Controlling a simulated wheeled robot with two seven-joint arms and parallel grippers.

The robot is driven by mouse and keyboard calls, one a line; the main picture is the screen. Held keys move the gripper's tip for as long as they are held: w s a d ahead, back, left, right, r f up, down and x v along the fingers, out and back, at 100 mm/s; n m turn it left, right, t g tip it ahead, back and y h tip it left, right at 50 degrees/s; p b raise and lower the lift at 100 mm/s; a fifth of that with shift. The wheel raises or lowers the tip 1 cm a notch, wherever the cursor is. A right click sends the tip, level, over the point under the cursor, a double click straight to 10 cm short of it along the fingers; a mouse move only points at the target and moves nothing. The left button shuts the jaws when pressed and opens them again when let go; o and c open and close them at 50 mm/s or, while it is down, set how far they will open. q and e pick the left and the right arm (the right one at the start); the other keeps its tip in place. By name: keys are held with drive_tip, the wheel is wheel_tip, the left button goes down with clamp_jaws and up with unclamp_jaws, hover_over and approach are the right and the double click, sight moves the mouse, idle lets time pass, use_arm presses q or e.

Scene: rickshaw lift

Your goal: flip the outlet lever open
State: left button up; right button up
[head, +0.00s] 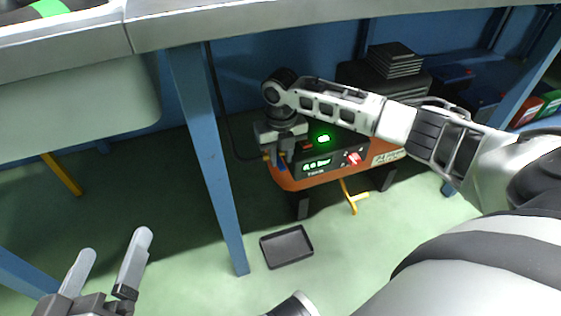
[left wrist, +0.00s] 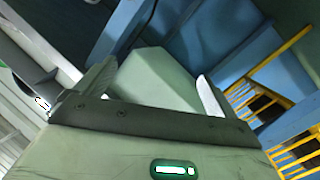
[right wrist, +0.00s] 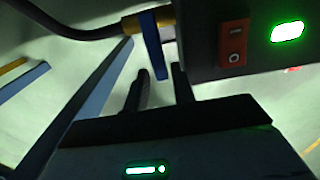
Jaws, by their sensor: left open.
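The outlet lever (right wrist: 152,45) is a blue strip on a brass fitting (right wrist: 130,24) at the compressor's side, seen in the right wrist view. It hangs down across the fitting, slightly tilted, and a dark hose runs off to the left. A bit of the blue lever also shows in the head view (head: 282,168). My right gripper (right wrist: 162,75) has its fingers a little apart, with the lever's lower end at the gap between the tips; contact cannot be told. My left gripper (head: 115,243) is open and empty at the lower left of the head view.
The orange compressor (head: 293,181) with its black, green-lit panel stands under the blue bench. A red rocker switch (right wrist: 234,43) is right of the lever. A blue bench leg (head: 207,160) stands left of my right gripper. A black tray (head: 287,247) lies on the floor.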

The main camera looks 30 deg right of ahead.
drive_tip(key=shift+f, duration=0.5)
drive_tip(key=shift+c, duration=0.3)
clamp_jaws()
drive_tip(key=shift+r, duration=0.1)
